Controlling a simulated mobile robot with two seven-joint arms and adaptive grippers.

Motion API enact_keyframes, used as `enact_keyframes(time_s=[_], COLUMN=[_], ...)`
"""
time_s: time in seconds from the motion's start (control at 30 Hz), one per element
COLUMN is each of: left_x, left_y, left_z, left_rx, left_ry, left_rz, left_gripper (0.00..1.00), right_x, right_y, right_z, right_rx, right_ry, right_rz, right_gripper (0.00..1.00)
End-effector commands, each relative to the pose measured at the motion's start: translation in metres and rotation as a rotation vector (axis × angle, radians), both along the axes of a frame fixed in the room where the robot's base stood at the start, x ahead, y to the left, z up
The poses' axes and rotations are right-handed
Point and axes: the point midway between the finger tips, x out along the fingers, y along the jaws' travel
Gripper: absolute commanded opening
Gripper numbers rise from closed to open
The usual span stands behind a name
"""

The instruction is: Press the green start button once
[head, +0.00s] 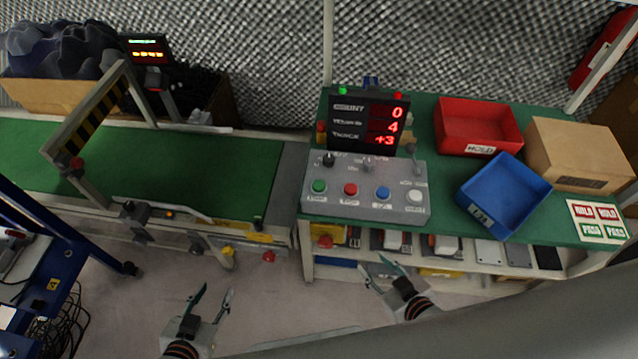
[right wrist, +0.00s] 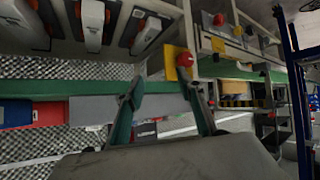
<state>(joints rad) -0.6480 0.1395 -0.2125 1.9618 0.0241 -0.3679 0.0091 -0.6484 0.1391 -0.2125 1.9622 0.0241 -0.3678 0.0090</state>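The green start button (head: 319,186) is at the left end of the button row on the grey control panel (head: 350,207), which stands on the green-topped bench. Red (head: 351,189), blue (head: 383,193) and white (head: 415,196) buttons sit to its right. My left gripper (head: 211,294) is open and empty, low in front of the conveyor, left of and below the panel. My right gripper (head: 386,272) is open and empty, below the bench's front edge. In the right wrist view its fingers (right wrist: 165,95) are spread with nothing between them. Nothing touches the green button.
A display (head: 368,124) stands behind the panel. A red bin (head: 478,122), blue bin (head: 507,194) and cardboard box (head: 577,152) sit to its right. A green conveyor (head: 225,172) runs left. Floor between grippers is clear.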

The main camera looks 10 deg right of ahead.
Motion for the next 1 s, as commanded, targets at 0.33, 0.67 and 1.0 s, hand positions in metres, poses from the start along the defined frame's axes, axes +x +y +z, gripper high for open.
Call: enact_keyframes(time_s=[0.33,0.67,1.0], left_x=[0.0001,0.0000,0.0000], left_y=[-0.0001,0.0000,0.0000], left_z=[0.0002,0.0001,0.0001], left_rx=[0.000,0.000,0.000], left_ry=[0.000,0.000,0.000], left_rz=[0.000,0.000,0.000], left_gripper=[0.40,0.40,0.40], right_x=[0.0000,-0.0001,-0.0001], right_y=[-0.0001,-0.0001,-0.0002], right_z=[-0.0001,-0.0002,-0.0002], right_rx=[0.000,0.000,0.000], right_ry=[0.000,0.000,0.000], right_rz=[0.000,0.000,0.000], right_gripper=[0.00,0.00,0.00])
